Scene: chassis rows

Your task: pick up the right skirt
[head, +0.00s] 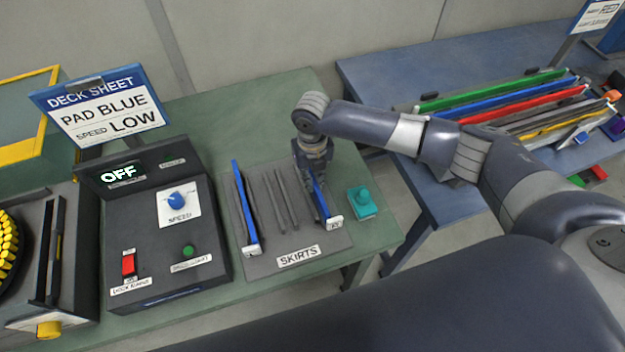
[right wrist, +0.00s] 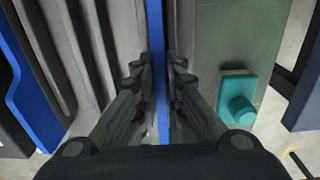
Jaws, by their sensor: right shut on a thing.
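The right skirt (head: 320,197) is a thin blue strip with a white end tag, at the right side of the grey skirts holder (head: 290,235) in the head view. My right gripper (head: 313,172) comes down on it from above and is shut on it. In the right wrist view the blue strip (right wrist: 157,60) runs between the two fingers of the gripper (right wrist: 158,85). The left skirt (head: 245,210), also blue with a white tag, stands at the holder's left side. I cannot tell whether the right skirt is clear of its slot. My left gripper is not in view.
A teal block with a knob (head: 361,202) sits just right of the holder. A dark control box (head: 155,225) and a "DECK SHEET" sign (head: 100,105) stand to the left. A blue table (head: 440,190) with coloured strips is at right. The green table (head: 270,95) is clear behind the holder.

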